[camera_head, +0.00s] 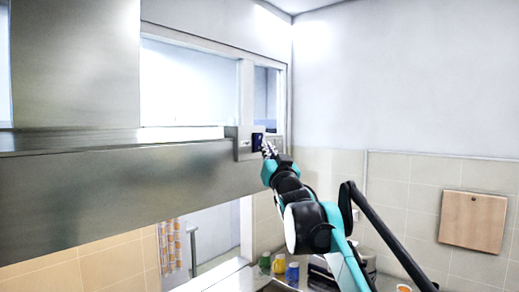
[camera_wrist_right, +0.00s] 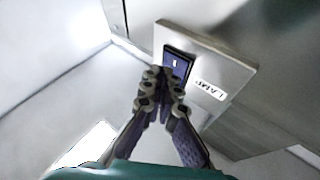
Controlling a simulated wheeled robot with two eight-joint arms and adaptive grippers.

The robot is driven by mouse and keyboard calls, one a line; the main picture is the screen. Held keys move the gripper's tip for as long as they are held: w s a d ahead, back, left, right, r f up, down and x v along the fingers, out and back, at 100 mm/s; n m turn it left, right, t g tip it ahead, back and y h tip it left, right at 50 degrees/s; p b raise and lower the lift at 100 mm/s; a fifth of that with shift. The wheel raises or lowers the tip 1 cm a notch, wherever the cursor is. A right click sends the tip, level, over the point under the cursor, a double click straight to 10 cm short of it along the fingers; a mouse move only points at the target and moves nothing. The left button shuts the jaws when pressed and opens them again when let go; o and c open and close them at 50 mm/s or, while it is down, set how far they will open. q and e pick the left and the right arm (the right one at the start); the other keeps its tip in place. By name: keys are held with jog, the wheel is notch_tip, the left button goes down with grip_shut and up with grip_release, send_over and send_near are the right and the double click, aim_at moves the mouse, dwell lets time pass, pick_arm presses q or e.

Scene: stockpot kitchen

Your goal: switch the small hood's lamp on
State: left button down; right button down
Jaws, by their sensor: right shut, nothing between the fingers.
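The small hood (camera_head: 110,190) is a long brushed-metal body on the left in the head view. A plate with a dark blue rocker switch (camera_head: 257,141) sits at its right end. The right wrist view shows the metal plate (camera_wrist_right: 225,62), the dark switch (camera_wrist_right: 178,65) and a white label reading "LAMP" (camera_wrist_right: 210,90). My right gripper (camera_head: 268,150) is shut and empty, with its fingertips at the switch. In the wrist view the fingertips (camera_wrist_right: 160,75) overlap the switch's lower edge; I cannot tell whether they touch it. My left gripper is not in view.
A window (camera_head: 190,85) lies behind the hood. A wooden board (camera_head: 473,221) hangs on the tiled wall at right. The space right of the hood's end is mostly clear.

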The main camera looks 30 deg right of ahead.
jog(key=shift+s+d, duration=0.1)
jog(key=shift+s, duration=0.2)
jog(key=s, duration=0.1)
jog(key=s+d, duration=0.1)
jog(key=s, duration=0.1)
jog(key=s+d, duration=0.1)
jog(key=shift+s+r, duration=0.25)
jog(key=shift+r, duration=0.1)
dwell(0.4)
